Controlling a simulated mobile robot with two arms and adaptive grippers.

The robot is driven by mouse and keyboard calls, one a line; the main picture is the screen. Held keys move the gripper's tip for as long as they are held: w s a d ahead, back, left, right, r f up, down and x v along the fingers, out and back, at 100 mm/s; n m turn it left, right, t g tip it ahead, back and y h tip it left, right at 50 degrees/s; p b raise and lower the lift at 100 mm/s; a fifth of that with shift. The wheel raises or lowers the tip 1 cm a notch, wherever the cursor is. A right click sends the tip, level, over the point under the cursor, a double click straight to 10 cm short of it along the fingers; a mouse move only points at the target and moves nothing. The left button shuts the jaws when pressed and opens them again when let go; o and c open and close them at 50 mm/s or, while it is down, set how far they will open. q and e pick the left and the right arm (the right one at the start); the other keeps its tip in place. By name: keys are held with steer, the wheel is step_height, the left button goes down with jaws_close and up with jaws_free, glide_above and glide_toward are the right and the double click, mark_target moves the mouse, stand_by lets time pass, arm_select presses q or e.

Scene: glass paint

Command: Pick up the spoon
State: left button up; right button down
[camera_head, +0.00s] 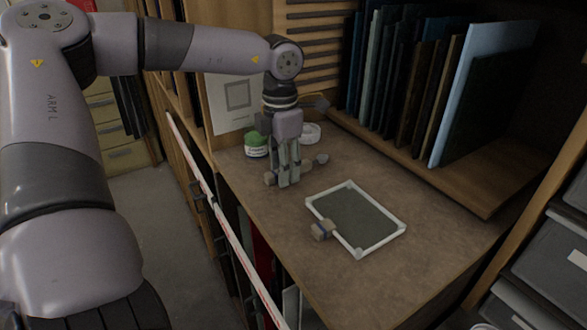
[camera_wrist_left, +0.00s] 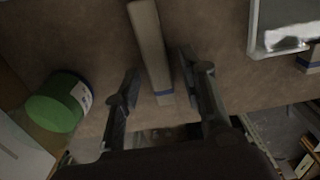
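The spoon lies on the brown bench top, its pale bowl (camera_head: 321,159) to the right of my left gripper (camera_head: 287,182) in the head view. Its thick wooden handle (camera_head: 270,179) passes by the fingers and sticks out on their left. In the left wrist view the handle (camera_wrist_left: 149,42) runs between the two fingers of my left gripper (camera_wrist_left: 160,68), with a blue band near its lower end. The fingers are apart, with a gap on each side of the handle. The bowl is out of that view. My right gripper is not in view.
A white-framed dark panel (camera_head: 352,218) lies on the bench, with a blue-banded wooden block (camera_head: 322,230) at its left edge. A green-lidded jar (camera_head: 256,145) and a white round container (camera_head: 310,133) stand behind. Upright glass sheets (camera_head: 478,95) fill a rack at the back right.

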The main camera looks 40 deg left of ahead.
arm_select(q)
jaws_close()
steer(key=shift+w, duration=0.1)
stand_by(0.3)
steer(key=shift+r, duration=0.1)
steer(key=shift+r, duration=0.5)
step_height(320, 180, up, 8)
steer(key=b, duration=0.2)
steer(key=shift+f+b, duration=0.2)
steer(key=shift+b, duration=0.15)
step_height(320, 180, up, 11)
steer(key=shift+r+b, duration=0.15)
steer(key=shift+b, duration=0.2)
